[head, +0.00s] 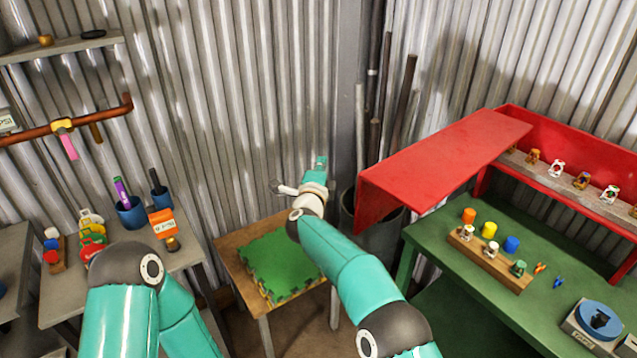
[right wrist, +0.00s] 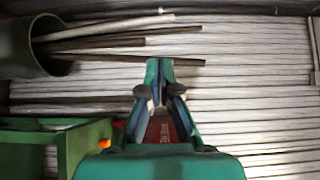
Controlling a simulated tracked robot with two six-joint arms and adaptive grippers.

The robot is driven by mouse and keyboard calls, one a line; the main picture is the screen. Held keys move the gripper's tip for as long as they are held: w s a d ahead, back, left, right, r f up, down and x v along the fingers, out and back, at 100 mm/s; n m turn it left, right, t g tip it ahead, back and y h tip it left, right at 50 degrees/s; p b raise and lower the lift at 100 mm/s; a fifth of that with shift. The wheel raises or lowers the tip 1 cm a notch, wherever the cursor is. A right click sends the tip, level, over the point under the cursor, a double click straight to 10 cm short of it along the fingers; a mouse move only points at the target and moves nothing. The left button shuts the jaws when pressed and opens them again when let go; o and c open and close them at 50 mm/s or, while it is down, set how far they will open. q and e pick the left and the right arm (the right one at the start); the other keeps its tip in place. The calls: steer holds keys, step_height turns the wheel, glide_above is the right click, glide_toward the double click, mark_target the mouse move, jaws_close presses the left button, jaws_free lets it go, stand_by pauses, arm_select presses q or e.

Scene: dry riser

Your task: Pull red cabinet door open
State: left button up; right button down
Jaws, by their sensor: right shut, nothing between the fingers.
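Several small figures stand on the cabinet's shelf (head: 550,180). The green table (head: 440,230) holds a wooden block (head: 490,262) and coloured pieces. A bin (head: 350,215) with rods stands behind the door. A small table with a green mat (head: 275,262) stands below my right gripper.

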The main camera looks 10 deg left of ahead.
steer(key=s, duration=1.1)
steer(key=s+a+r+n+g+y+b, duration=0.1)
steer(key=s+a+r+n+g+y, duration=0.2)
steer(key=n+y, duration=0.6)
steer(key=s+a+r+n+g+y+b, duration=0.1)
steer(key=s+a+r+n+y+b, duration=0.15)
steer(key=s+n+y, duration=0.6)
steer(key=n+g+h+b, duration=0.2)
steer(key=n+h+b, duration=0.2)
steer(key=n+b, duration=0.5)
glide_toward(367, 207)
steer(key=shift+n, duration=0.65)
steer(key=p+x, duration=0.3)
steer(key=x, duration=0.4)
steer(key=shift+w+p, duration=0.1)
steer(key=shift+p, duration=0.3)
steer(key=shift+a, duration=0.1)
